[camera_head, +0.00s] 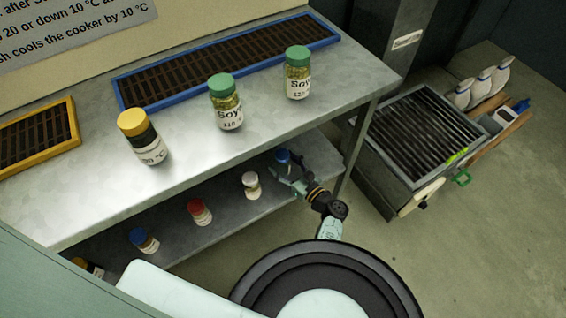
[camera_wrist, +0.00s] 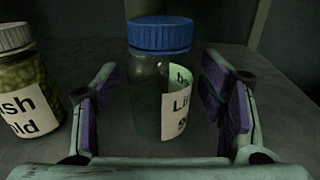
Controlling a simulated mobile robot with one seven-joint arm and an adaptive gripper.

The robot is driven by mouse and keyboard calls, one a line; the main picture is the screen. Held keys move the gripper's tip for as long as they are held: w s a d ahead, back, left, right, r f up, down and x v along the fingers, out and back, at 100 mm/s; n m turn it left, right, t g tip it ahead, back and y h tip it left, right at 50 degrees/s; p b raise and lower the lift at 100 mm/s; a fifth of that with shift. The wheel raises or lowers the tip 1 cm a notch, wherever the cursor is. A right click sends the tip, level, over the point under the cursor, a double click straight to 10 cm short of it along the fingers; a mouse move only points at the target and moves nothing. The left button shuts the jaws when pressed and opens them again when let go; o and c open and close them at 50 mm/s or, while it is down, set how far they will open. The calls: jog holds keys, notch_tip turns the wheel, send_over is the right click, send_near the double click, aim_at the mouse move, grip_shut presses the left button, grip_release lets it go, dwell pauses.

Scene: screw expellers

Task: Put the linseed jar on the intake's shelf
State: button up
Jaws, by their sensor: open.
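A jar with a blue lid (camera_wrist: 160,80) and a white label beginning "Li" stands upright on the lower shelf. In the wrist view it sits between the open fingers of my gripper (camera_wrist: 165,118), with a gap visible on each side. In the head view the same blue lid (camera_head: 283,156) shows just beyond my gripper (camera_head: 288,175), which reaches under the tabletop; the rest of that jar is mostly hidden. Another blue-lidded jar (camera_head: 145,241) stands farther left on the lower shelf, its label too small to read. I cannot tell which part is the intake's shelf.
A white-lidded jar (camera_wrist: 18,88) stands left of my gripper. A red-lidded jar (camera_head: 199,212) stands farther left. The tabletop (camera_head: 190,170) above holds two green-lidded soy jars (camera_head: 225,102), a yellow-lidded jar (camera_head: 142,137) and blue and yellow framed racks. A grated metal bin (camera_head: 400,187) stands right.

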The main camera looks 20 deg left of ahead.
jog(key=v, duration=1.1)
jog(key=shift+d+b, duration=0.25)
jog(key=shift+b, duration=0.2)
jog(key=shift+s+f, duration=0.1)
jog(key=shift+s, duration=0.05)
